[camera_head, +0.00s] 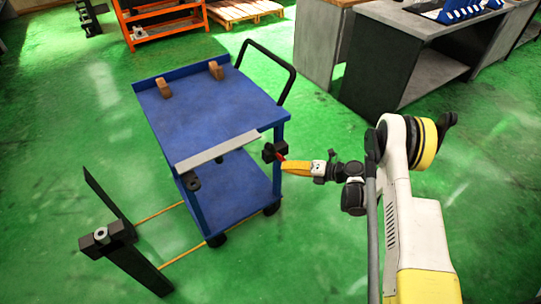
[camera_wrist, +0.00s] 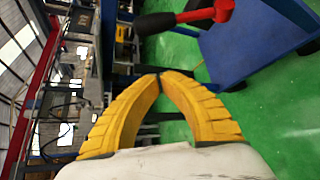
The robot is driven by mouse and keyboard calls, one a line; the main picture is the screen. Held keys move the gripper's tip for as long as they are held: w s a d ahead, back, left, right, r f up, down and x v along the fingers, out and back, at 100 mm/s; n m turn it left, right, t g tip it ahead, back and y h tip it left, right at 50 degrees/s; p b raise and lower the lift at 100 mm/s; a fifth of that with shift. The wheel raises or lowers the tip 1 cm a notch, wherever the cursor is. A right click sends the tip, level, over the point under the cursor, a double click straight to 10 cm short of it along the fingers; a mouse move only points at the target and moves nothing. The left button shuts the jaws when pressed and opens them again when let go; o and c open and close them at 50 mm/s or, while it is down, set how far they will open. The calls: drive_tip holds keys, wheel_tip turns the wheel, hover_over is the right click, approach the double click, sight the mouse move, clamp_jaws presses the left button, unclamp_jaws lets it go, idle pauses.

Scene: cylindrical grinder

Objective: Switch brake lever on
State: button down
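The brake lever (camera_wrist: 200,15) shows at the top of the wrist view. In the head view my gripper (camera_head: 285,165) is right beside the lever. The wrist view shows the lever apart from the fingertips.
The blue two-shelf cart (camera_head: 215,115) has a black push handle (camera_head: 290,70), two brown blocks (camera_head: 164,88) and a grey strip (camera_head: 220,149) along its front edge. A black post frame (camera_head: 125,255) stands at front left. Grey workbenches (camera_head: 395,65) stand behind. Green floor is open at right.

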sight(275, 152)
drive_tip(key=b+x, duration=0.4)
drive_tip(key=x, duration=0.6)
drive_tip(key=w+d+r, duration=0.1)
drive_tip(key=w+d+r+b, duration=0.1)
drive_tip(key=w, duration=0.1)
drive_tip(key=shift+r, duration=0.1)
drive_tip(key=shift+w+d+r, duration=0.35)
drive_tip(key=shift+d+r, duration=0.15)
drive_tip(key=shift+d, duration=0.05)
